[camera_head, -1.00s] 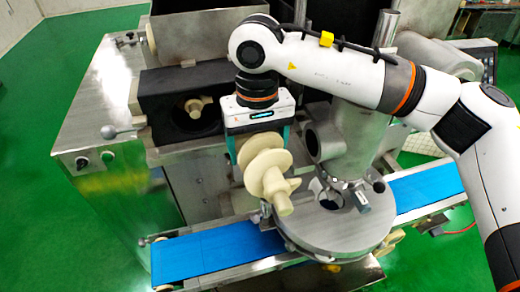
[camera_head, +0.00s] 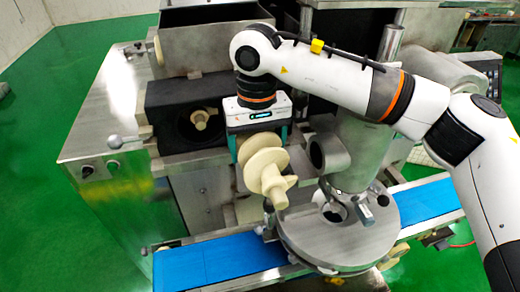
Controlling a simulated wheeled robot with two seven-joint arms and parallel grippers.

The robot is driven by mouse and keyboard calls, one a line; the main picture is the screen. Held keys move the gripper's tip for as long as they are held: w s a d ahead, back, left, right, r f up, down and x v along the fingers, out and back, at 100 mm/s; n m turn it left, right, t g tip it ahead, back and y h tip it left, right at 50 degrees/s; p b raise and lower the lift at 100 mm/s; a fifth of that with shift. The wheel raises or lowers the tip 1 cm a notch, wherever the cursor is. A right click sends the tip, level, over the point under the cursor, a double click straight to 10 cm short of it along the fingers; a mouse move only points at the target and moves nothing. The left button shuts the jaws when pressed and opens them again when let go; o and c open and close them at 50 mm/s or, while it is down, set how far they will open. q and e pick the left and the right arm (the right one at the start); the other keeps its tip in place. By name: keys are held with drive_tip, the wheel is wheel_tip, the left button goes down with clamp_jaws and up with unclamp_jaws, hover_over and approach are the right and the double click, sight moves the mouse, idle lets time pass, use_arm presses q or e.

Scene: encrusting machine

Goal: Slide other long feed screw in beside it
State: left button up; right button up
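My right gripper (camera_head: 262,141) is shut on a cream long feed screw (camera_head: 266,170) and holds it in the air in front of the machine, below and right of the dark housing. The screw's narrow end points toward the camera and down to the right. Another cream feed screw (camera_head: 201,119) sits inside the round opening of the black housing (camera_head: 163,128), with only its end showing. The right part of the housing is hidden behind my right gripper. My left gripper is not in view.
A steel hopper (camera_head: 205,45) stands above the housing. A round steel turntable (camera_head: 338,240) and a vertical steel cylinder (camera_head: 355,160) stand at the right. A blue conveyor belt (camera_head: 215,258) runs below.

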drive_tip(key=shift+w+a+p, duration=0.2)
drive_tip(key=shift+w+a, duration=0.05)
drive_tip(key=shift+w, duration=0.5)
drive_tip(key=shift+w+a+p, duration=0.2)
drive_tip(key=shift+w+a, duration=0.05)
drive_tip(key=shift+w, duration=0.45)
drive_tip(key=shift+w+a+p, duration=0.2)
drive_tip(key=shift+w+a, duration=0.05)
drive_tip(key=shift+w, duration=0.5)
drive_tip(key=shift+r, duration=0.1)
drive_tip(key=o, duration=1.3)
drive_tip(key=shift+o, duration=0.2)
drive_tip(key=shift+r+p, duration=2.4)
drive_tip(key=shift+r, duration=1.3)
